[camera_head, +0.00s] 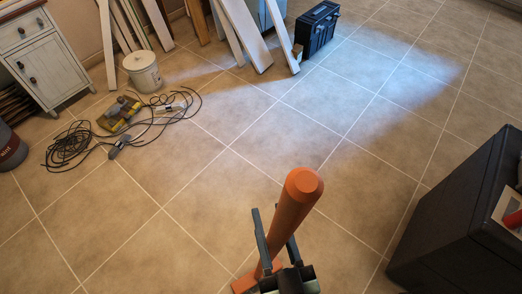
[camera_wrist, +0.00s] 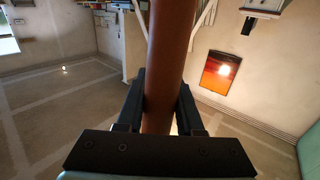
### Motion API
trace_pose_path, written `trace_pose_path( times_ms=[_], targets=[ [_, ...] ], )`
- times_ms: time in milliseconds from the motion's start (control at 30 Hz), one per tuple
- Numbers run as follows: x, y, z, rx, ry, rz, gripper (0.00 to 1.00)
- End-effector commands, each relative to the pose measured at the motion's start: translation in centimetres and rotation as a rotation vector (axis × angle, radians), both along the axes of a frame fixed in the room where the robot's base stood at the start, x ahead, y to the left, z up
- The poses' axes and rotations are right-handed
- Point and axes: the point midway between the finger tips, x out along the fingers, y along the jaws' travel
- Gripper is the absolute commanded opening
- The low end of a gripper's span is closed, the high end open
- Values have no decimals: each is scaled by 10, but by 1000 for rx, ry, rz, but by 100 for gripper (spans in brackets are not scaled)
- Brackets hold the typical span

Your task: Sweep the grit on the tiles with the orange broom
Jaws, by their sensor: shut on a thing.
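The orange broom (camera_head: 291,216) is in the lower middle of the head view, its thick handle tilted with the rounded end up toward the camera. Part of its orange lower end (camera_head: 244,284) shows near the bottom edge. My gripper (camera_head: 276,238) is shut on the handle, one dark finger on each side. In the wrist view the handle (camera_wrist: 165,60) runs up between the two fingers (camera_wrist: 163,105). The beige floor tiles (camera_head: 330,150) with pale joints fill the head view. I cannot make out any grit on them.
A black box (camera_head: 455,225) stands at the right. At the upper left are a white bucket (camera_head: 143,72), a yellow tool (camera_head: 119,113), a tangled black cable (camera_head: 68,148), leaning boards (camera_head: 245,32), a cabinet (camera_head: 42,55) and a dark case (camera_head: 317,28). The middle tiles are clear.

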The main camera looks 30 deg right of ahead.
Motion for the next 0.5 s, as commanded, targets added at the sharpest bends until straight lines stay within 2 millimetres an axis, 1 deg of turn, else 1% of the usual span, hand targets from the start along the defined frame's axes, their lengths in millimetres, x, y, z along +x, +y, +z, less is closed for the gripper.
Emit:
trace_pose_path(
  times_ms=[33,500],
  targets=[
    [-6,-1,0,-3,1,-1,0],
    [-57,-1,1,-4,0,-1,0]
  ],
)
